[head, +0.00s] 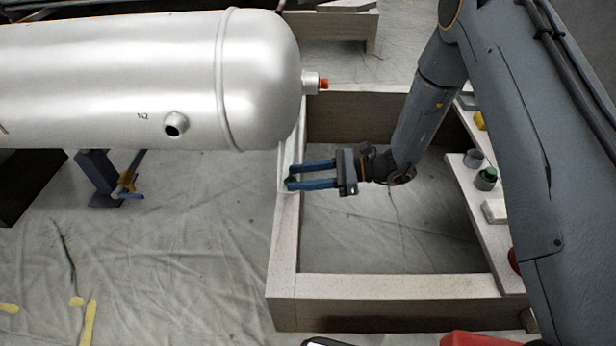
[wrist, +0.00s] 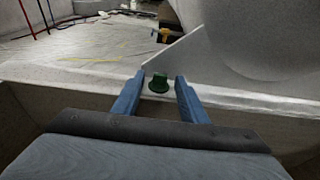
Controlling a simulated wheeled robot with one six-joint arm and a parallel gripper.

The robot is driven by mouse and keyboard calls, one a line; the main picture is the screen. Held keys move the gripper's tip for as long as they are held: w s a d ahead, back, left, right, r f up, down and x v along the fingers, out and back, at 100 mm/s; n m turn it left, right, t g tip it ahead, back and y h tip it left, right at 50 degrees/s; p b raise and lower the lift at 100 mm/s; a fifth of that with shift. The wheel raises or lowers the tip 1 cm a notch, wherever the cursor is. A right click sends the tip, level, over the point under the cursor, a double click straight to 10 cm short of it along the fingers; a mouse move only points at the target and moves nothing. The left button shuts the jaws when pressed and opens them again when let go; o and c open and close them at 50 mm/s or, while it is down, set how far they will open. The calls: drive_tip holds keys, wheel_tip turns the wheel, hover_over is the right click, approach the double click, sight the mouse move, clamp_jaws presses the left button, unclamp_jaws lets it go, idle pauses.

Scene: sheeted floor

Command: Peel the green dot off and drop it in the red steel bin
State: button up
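A small dark green piece, which I take as the green dot (wrist: 159,82), shows between and just beyond my fingertips in the wrist view. In the head view only a sliver of green (head: 291,180) shows at the fingertips, by a pale upright panel. My gripper (head: 291,176) is level and points left, below the tank's rounded end. It also shows in the wrist view (wrist: 160,84), with its blue fingers apart and a gap on each side of the green piece. A red thing (head: 480,340) is cut off at the bottom edge; I cannot tell whether it is the bin.
A large silver tank (head: 110,80) overhangs the upper left, with a red-tipped fitting (head: 323,85). A pale timber frame (head: 385,287) surrounds open floor under my arm. A board (head: 470,210) at right holds small items, including a green-topped cup (head: 486,178).

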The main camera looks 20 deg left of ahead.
clamp_jaws()
idle(0.4)
drive_tip(key=shift+r+p, duration=2.05)
drive_tip(key=shift+r, duration=0.6)
drive_tip(key=shift+r+p, duration=1.55)
drive_tip(key=shift+r, duration=0.3)
